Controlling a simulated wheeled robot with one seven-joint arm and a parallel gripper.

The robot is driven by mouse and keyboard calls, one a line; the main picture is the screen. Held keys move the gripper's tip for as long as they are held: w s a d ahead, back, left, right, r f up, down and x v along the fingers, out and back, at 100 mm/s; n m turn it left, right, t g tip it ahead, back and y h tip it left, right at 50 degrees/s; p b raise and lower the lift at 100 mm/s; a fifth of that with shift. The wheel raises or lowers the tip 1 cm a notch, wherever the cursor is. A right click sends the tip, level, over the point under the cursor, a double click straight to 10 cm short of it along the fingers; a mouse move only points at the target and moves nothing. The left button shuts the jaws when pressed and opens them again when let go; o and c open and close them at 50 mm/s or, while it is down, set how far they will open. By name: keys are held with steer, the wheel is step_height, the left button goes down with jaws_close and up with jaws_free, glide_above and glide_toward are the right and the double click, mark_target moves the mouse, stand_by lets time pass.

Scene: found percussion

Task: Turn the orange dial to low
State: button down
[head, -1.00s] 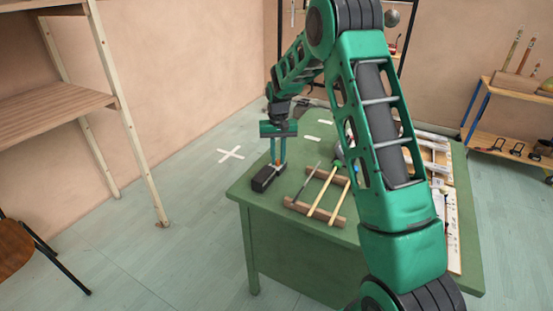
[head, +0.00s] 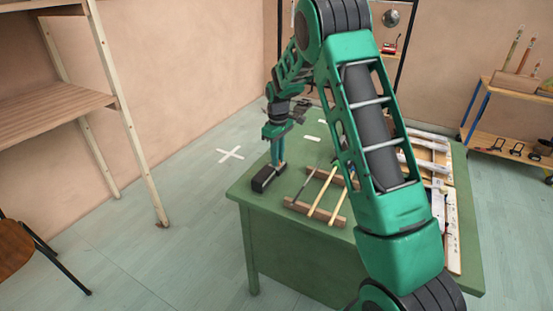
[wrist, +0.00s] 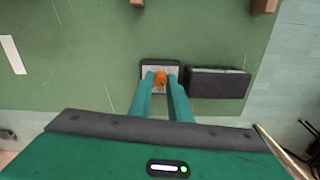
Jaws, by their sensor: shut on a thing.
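The orange dial (wrist: 161,78) sits on a small unit with a pale face and dark rim (wrist: 147,63) on the green table, in the wrist view. My gripper (wrist: 161,82) reaches down over it, with a teal finger on each side, shut on the dial. In the head view my gripper (head: 279,160) is at the table's far left edge, and the dial is hidden there. The markings on the unit's face are too small to read.
A black box (wrist: 217,83) lies right beside the dial's unit. On the green table (head: 240,187), sticks rest across two brown wooden bars (head: 314,213). Long white pieces (head: 446,220) lie along the right side. A wooden shelf (head: 60,103) stands at left.

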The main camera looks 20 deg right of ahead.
steer(key=shift+w+a+r+n, duration=0.15)
steer(key=shift+w+a+n, duration=0.1)
steer(key=shift+n, duration=0.35)
steer(key=shift+d, duration=0.1)
steer(key=c, duration=1.7)
jaws_free()
steer(key=shift+o, duration=0.3)
steer(key=shift+s+d, duration=0.1)
step_height(320, 180, up, 10)
steer(key=shift+r, duration=0.25)
